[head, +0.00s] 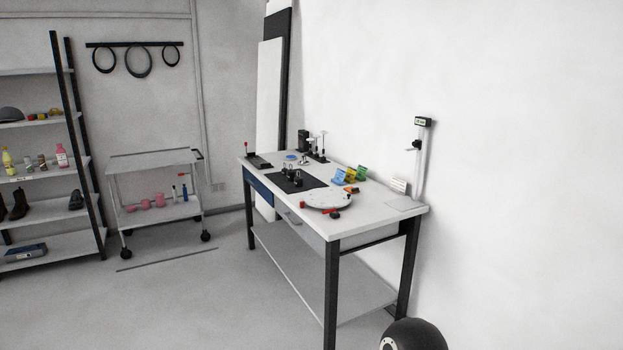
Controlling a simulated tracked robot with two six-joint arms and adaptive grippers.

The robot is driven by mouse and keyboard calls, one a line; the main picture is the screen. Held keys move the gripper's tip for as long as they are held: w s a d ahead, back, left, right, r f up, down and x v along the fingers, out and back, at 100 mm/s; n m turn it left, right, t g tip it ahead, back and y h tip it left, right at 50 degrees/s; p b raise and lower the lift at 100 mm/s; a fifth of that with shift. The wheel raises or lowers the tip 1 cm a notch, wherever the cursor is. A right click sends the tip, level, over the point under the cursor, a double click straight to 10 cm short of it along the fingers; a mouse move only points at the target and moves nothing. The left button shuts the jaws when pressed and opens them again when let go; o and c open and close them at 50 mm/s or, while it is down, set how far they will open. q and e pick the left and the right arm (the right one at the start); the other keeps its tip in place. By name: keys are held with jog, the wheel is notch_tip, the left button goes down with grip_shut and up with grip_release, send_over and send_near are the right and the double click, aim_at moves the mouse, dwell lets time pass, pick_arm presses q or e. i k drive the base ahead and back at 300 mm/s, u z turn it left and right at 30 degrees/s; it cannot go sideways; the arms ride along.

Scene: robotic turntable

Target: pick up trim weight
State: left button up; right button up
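The workbench (375,218) stands against the right wall. On it are a black mat (312,182) with several small dark and metallic parts, and a round white turntable disc (327,198). Small red pieces sit at the disc's front edge, and an orange and dark piece (351,190) lies behind it. I cannot tell which small item is the trim weight; the parts are too small at this distance. Neither of my grippers is in view.
Coloured cards (352,174) and a post with a display (423,122) stand at the bench's back and right. A trolley (155,160) and a shelf rack (45,245) stand at the left. The floor (190,300) before the bench is clear.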

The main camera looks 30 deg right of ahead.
aim_at(298, 180)
jog(key=z, duration=0.25)
jog(key=i, duration=1.35)
jog(key=z, duration=0.5)
jog(key=i, duration=0.9)
jog(key=u, duration=0.35)
jog(key=k, duration=1.25)
jog(key=u, duration=0.9)
jog(key=i, duration=2.5)
jog(key=z, duration=0.75)
